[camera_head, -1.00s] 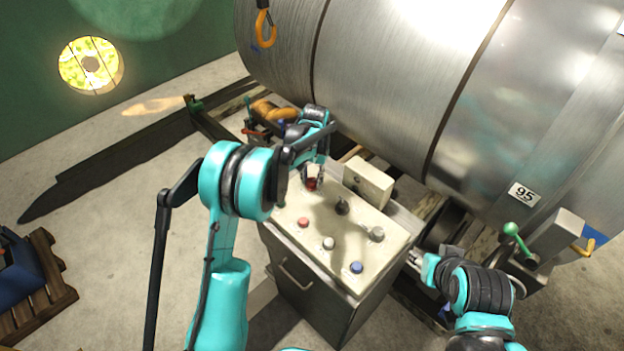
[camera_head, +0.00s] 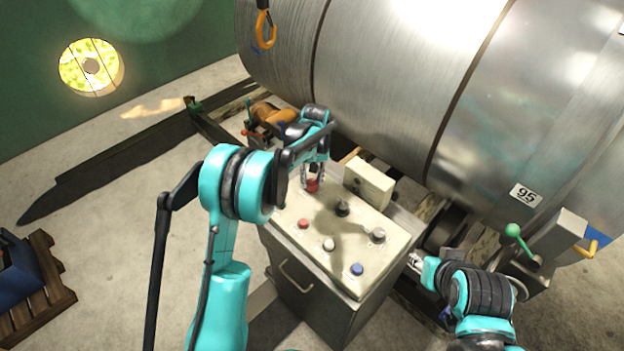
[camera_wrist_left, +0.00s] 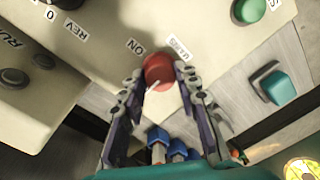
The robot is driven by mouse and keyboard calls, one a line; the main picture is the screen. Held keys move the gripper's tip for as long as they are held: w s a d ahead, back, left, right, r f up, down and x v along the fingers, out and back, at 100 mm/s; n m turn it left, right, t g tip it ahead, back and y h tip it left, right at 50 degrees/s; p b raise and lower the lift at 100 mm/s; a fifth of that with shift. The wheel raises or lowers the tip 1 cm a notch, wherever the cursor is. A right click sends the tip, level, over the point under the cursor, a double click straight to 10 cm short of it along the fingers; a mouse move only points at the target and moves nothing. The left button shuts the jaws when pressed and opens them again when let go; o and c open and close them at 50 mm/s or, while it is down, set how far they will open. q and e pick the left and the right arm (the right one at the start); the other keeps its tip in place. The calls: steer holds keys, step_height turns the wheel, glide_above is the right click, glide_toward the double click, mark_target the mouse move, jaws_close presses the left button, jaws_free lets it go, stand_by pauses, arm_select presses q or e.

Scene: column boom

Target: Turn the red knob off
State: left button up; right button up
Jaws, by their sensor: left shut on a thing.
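The red knob (camera_head: 312,186) stands on the far left part of the beige control panel (camera_head: 340,262). In the left wrist view the red knob (camera_wrist_left: 158,72) has a pale pointer line on it, and the labels beside it include "ON"; another label is upside down and hard to read. My left gripper (camera_head: 313,180) reaches down over the knob from above. In the left wrist view its two fingers (camera_wrist_left: 159,84) are on either side of the knob and shut on it. My right gripper (camera_head: 414,260) is beside the panel's right edge; its fingers are too small to read.
The panel also carries a black knob (camera_head: 343,208), a grey knob (camera_head: 377,235), a red button (camera_head: 303,224), a white button (camera_head: 328,244) and a blue button (camera_head: 357,269). A box (camera_head: 369,183) rises at its back edge. A large metal drum (camera_head: 400,90) stands close behind.

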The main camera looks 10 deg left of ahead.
mark_target(313, 181)
stand_by(0.3)
arm_select(q)
steer(key=o, duration=1.2)
steer(key=shift+c, duration=0.2)
step_height(313, 181, up, 12)
steer(key=shift+d, duration=0.2)
steer(key=shift+w, duration=0.1)
